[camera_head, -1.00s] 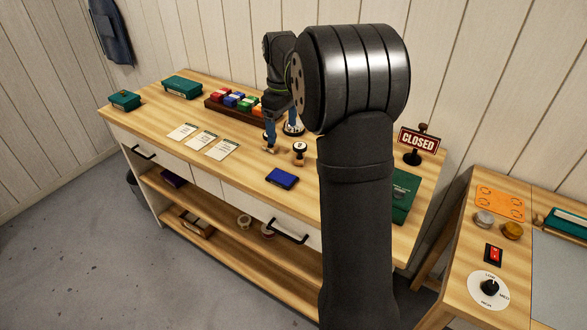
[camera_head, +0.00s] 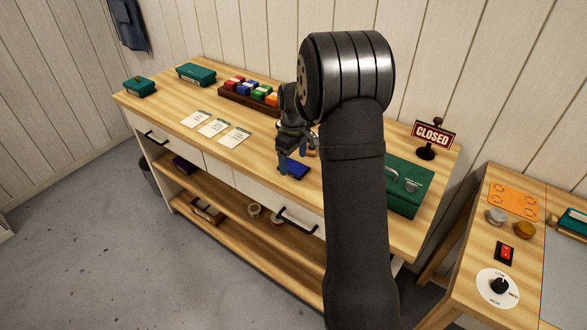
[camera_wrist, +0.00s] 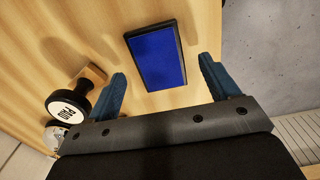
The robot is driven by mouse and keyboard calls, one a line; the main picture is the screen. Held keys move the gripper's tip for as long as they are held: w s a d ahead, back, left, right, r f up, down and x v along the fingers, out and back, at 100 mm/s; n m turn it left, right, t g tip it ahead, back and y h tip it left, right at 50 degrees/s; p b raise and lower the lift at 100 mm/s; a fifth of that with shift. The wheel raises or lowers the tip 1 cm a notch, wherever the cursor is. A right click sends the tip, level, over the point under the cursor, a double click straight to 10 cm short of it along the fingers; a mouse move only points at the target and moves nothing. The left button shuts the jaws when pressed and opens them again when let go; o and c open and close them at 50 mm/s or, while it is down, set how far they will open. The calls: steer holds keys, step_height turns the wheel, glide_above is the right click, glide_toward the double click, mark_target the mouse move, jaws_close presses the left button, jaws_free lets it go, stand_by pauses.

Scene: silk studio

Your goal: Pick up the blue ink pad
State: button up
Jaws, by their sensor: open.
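The blue ink pad (camera_head: 294,170) lies flat on the wooden bench near its front edge. In the wrist view the blue ink pad (camera_wrist: 158,56) is a blue rectangle with a dark rim, tilted slightly. My gripper (camera_head: 293,162) is over the pad, its blue fingers apart. In the wrist view my gripper (camera_wrist: 162,88) is open and empty, one finger to each side of the pad's near part. Whether the fingertips have reached the pad's height cannot be told. In the head view my gripper hides part of the pad.
Cards (camera_head: 214,127) lie to the left on the bench. A rack of coloured pads (camera_head: 250,94), a green box (camera_head: 408,187) and a CLOSED sign (camera_head: 433,134) stand around.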

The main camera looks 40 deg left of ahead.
steer(key=shift+f, duration=0.95)
steer(key=shift+c, duration=0.2)
steer(key=c, duration=1.1)
steer(key=shift+r, duration=0.1)
